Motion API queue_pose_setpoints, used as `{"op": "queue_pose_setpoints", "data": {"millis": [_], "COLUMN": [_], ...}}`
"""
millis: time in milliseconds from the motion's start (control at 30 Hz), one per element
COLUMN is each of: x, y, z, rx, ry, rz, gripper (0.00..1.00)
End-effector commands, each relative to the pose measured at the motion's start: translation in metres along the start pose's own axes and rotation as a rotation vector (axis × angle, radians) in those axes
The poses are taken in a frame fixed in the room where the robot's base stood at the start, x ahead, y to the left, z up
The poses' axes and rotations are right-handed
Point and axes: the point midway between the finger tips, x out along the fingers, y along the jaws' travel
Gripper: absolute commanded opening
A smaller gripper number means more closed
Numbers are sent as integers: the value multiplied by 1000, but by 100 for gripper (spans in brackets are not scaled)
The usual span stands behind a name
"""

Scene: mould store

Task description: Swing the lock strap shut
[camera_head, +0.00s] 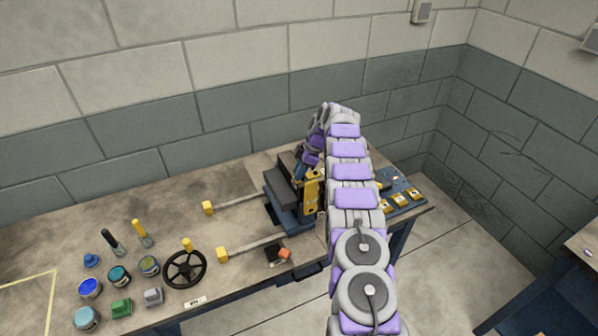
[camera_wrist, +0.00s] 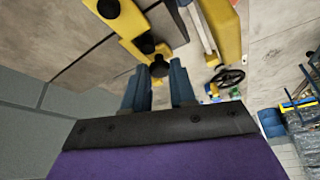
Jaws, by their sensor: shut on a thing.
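The yellow lock strap (camera_wrist: 131,20) shows in the wrist view as a stepped bar with black round knobs along it. My gripper (camera_wrist: 160,68) has its two blue fingers on either side of a black knob (camera_wrist: 159,66) at the strap's near end and is shut on it. In the head view a yellow upright piece (camera_head: 312,190), seemingly the strap, stands at the right side of the dark mould (camera_head: 283,188). My arm hides the rest of that side, and the fingers cannot be made out there.
The mould sits on the bench (camera_head: 160,215) by the wall. Two yellow-ended rods (camera_head: 221,253) reach left from it. A blue panel (camera_head: 402,195) is right.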

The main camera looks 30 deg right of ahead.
Motion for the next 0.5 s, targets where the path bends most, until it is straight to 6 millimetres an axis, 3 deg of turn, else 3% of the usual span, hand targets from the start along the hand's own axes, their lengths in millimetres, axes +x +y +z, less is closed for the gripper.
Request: {"op": "queue_pose_setpoints", "data": {"millis": [33,67,100,300,500], "x": [-1,-1,-1,-1,0], "y": [0,0,0,0,0], "z": [2,2,2,1,0], "rx": [3,3,3,2,1], "ry": [-3,-3,-3,-2,-2], "rz": [3,3,3,2,1], "gripper": [0,27,30,50,51]}}
